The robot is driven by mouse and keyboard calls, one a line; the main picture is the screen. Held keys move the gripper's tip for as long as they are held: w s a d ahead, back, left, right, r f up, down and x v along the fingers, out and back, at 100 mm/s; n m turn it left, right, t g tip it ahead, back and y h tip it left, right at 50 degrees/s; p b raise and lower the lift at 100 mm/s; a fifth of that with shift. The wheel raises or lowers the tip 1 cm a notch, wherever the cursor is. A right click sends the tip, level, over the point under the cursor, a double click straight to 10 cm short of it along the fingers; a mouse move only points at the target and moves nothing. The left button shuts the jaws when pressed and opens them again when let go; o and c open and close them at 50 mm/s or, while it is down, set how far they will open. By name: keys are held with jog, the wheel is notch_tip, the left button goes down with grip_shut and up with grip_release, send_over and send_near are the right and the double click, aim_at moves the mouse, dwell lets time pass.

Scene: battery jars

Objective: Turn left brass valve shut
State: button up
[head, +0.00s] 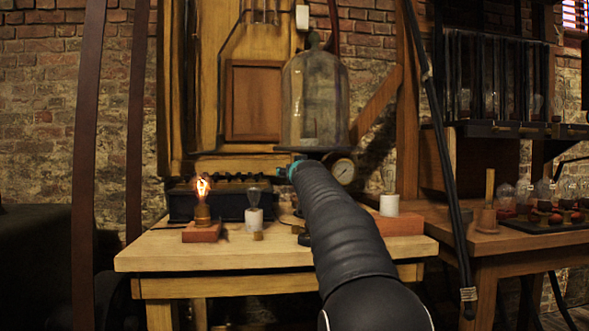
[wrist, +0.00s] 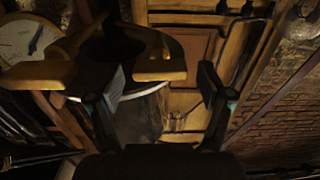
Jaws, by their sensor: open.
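In the wrist view, a brass-coloured fitting (wrist: 150,62) with flat, wing-like arms is at the upper left and middle, close to the camera. It looks like a valve handle, but I cannot tell whether it is the left one or how far it is turned. My gripper (wrist: 162,75) is open, its two dark fingers apart. The brass arm shows between and beyond the fingertips; contact cannot be told. In the head view, my arm hides most of the gripper and the valve area under the glass bell jar (head: 315,95).
A pressure gauge (head: 343,171) is right of my arm's end. The wooden table (head: 190,255) carries a lit bulb (head: 202,190) on a red block, an unlit bulb (head: 254,200) and a white-based bulb (head: 389,204). A dark slanted pole (head: 440,150) stands to the right.

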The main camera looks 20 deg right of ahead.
jog(key=shift+w+d, duration=0.15)
jog(key=shift+w, duration=0.45)
jog(key=c, duration=1.2)
jog(key=shift+o, duration=0.2)
jog(key=shift+m+p, duration=0.3)
jog(key=shift+m, duration=0.1)
jog(key=o, duration=1.2)
jog(key=shift+c, duration=0.2)
jog(key=v, duration=1.2)
